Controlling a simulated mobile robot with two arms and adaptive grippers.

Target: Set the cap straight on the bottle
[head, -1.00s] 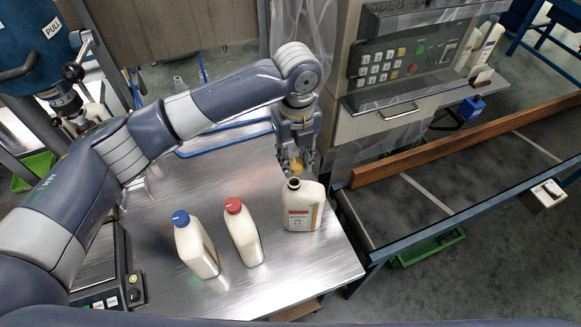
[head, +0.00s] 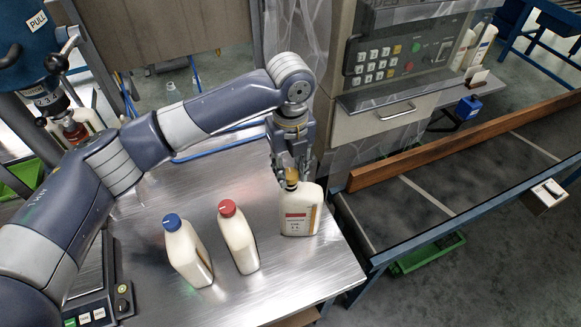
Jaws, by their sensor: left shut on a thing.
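A cream bottle (head: 300,213) with a red and yellow label stands upright near the right end of the metal table. My left gripper (head: 290,182) points down over its neck, shut on a yellow-orange cap (head: 291,174). The cap is at the mouth of the bottle and hides the dark opening. I cannot tell whether it is seated or quite straight. My right gripper is not in view.
A blue-capped bottle (head: 186,252) and a red-capped bottle (head: 238,238) stand left of the open area by the label bottle. A grey cabinet with a keypad (head: 375,62) rises behind. A conveyor (head: 440,185) lies to the right. The table (head: 290,278) is clear in front.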

